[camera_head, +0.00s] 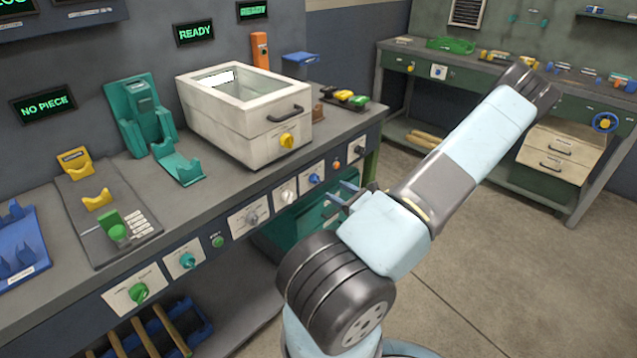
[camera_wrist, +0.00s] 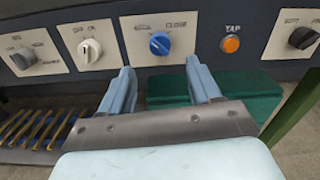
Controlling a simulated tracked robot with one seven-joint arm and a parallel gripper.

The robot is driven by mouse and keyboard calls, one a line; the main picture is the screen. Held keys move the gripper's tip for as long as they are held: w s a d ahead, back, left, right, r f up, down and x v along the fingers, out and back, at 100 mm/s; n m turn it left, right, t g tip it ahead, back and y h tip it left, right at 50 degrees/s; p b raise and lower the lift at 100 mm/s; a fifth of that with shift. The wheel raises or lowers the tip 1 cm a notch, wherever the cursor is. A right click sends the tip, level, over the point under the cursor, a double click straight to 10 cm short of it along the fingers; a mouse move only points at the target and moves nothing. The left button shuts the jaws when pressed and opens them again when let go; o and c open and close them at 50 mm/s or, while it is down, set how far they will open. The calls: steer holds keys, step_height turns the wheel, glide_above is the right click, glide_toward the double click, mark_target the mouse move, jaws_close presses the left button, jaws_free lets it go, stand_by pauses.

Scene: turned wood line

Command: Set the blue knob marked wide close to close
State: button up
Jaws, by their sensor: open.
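The blue knob (camera_wrist: 159,43) sits on a white plate on the bench's front panel, in the upper middle of the wrist view. The word CLOSE reads at the plate's upper right; the lettering at its left is too blurred to read. A small pale mark shows on the knob's upper left. The knob also shows in the head view (camera_head: 314,179). My gripper (camera_wrist: 163,74) is open and empty. Its two blue fingers point toward the panel, below the knob and to either side of it, apart from it. In the head view my gripper (camera_head: 343,194) is partly hidden by my arm.
A white knob (camera_wrist: 90,50) is left of the blue one, with a grey knob (camera_wrist: 22,58) farther left. An orange TAP button (camera_wrist: 231,44) and a black knob (camera_wrist: 303,38) are to the right. A green box (camera_wrist: 255,98) lies below the panel.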

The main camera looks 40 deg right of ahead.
mark_target(319, 181)
steer(key=w, duration=0.9)
steer(key=shift+a, duration=0.35)
steer(key=shift+c, duration=0.3)
